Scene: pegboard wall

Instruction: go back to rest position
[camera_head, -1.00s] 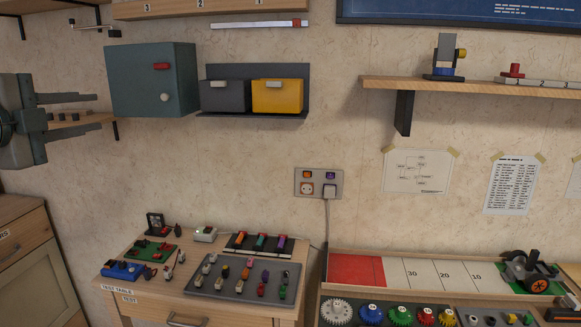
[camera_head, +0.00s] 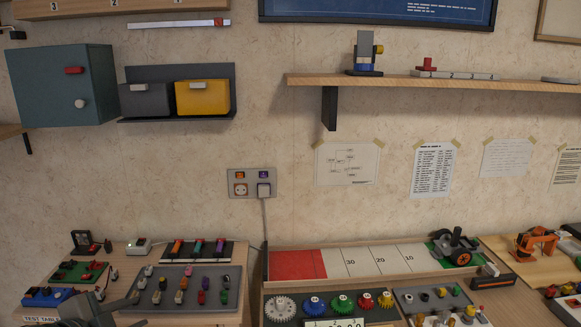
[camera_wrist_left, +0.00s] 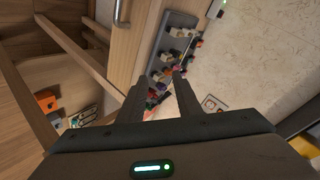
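My left gripper (camera_head: 136,311) shows at the bottom left edge of the head view, low in front of the test table (camera_head: 230,277). In the left wrist view its two dark fingers (camera_wrist_left: 160,85) stand apart with nothing between them, so it is open and empty. The table and its grey tray of small parts lie beyond the fingertips in that view. My right gripper is not in view.
The test table carries a grey parts tray (camera_head: 214,299), a blue block (camera_head: 47,297) and a green board (camera_head: 62,275). A bench with a red and white numbered strip (camera_head: 298,264) stands to the right. Above are a teal cabinet (camera_head: 45,90), a yellow bin (camera_head: 203,106) and a wooden shelf (camera_head: 430,84).

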